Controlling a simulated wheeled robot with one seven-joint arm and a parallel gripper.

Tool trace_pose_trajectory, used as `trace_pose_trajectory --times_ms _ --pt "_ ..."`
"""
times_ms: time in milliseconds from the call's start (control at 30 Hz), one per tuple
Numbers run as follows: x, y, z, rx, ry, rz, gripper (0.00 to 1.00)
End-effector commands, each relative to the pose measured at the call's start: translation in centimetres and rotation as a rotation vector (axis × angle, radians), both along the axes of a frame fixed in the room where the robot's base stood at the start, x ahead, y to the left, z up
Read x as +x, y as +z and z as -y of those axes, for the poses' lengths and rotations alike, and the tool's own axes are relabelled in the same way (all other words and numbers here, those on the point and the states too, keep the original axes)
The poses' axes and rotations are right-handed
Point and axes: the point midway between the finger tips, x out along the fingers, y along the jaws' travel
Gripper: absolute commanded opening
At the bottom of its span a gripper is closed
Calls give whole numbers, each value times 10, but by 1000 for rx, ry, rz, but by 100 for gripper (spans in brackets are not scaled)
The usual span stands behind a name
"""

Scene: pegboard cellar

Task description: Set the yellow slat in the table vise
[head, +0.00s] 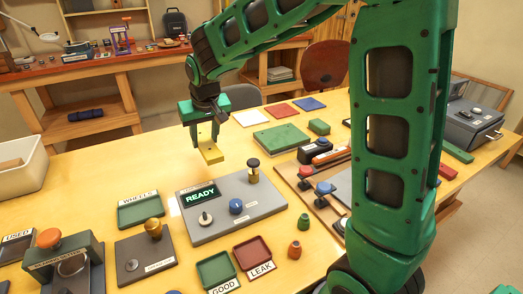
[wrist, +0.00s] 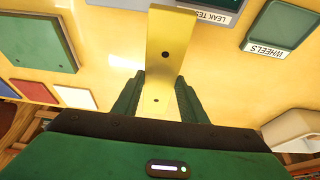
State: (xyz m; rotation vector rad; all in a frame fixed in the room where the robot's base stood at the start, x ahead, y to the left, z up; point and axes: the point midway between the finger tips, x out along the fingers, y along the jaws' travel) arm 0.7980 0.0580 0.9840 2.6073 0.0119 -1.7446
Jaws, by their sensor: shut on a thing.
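The yellow slat (head: 211,154) is a flat bar held in my gripper (head: 206,138), above the yellow table and clear of its surface. In the wrist view the slat (wrist: 171,42) points away from my gripper (wrist: 160,98), with two dark holes along it. The two green fingers are shut on its near end, one on each side. I cannot pick out the table vise with certainty in either view.
Below and right of the slat is a grey tester (head: 235,207) with a READY display. A green wheels tray (head: 139,214) and a green press (head: 68,262) stand at the left. A green box (head: 276,138) lies farther back.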

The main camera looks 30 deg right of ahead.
Motion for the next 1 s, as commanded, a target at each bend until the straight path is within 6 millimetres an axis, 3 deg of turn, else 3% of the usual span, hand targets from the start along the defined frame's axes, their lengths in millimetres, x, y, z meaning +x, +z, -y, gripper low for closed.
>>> trace_pose_trajectory --times_ms 500,767,1000 --pt "46 -58 92 0 -14 -2 11" --pt "53 -69 104 -1 -11 0 11" --pt "52 -98 104 -1 -11 -3 11"
